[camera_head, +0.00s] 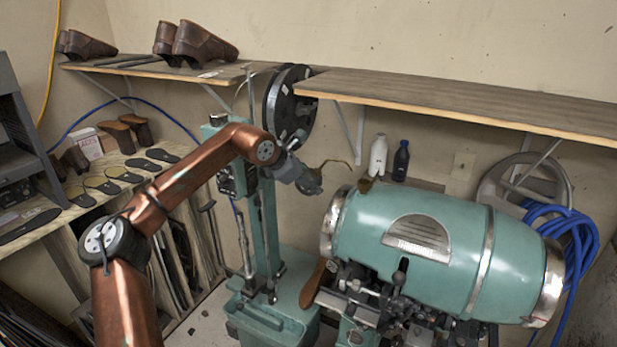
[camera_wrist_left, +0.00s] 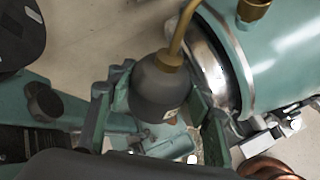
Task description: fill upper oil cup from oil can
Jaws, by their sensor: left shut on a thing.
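My left gripper (camera_head: 307,183) is shut on the oil can, in front of the machine's column and left of the teal drum. In the left wrist view the oil can (camera_wrist_left: 159,88) is a dark grey bottle with a brass neck, between the two green fingers of the gripper (camera_wrist_left: 158,98). Its thin brass spout (camera_head: 338,162) bends toward the right in the head view. The upper oil cup (camera_head: 365,184) is a small brass cup on the drum's upper left end. The cup (camera_wrist_left: 254,9) also shows at the wrist view's top edge. The spout tip appears apart from the cup. My right gripper is not in view.
The teal drum (camera_head: 440,245) of the stitcher fills the right side. A white bottle (camera_head: 378,156) and a dark bottle (camera_head: 401,161) stand behind it. A wooden shelf (camera_head: 470,102) overhangs at the back. A black wheel (camera_head: 289,105) stands above my gripper.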

